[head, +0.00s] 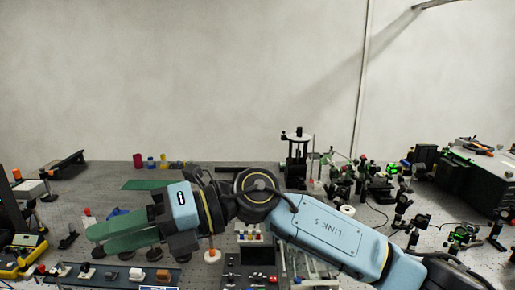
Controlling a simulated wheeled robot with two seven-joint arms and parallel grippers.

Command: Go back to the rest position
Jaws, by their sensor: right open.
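My right arm comes in from the right and reaches across the front of the bench. My right gripper (97,240) has green fingers that point to the left. They stand apart with a narrow gap as seen from here, and I see nothing held between them. The gripper and arm hide part of the bench (105,177) behind them. I cannot tell how high above it they are. My left gripper is not in the picture.
A rail of small parts (110,274) lies below the gripper at the front. A black stand (297,160) rises behind the arm. Optical mounts crowd the right side, near a dark green box (470,178). A yellow device (20,262) sits at the left edge. The back left is partly clear.

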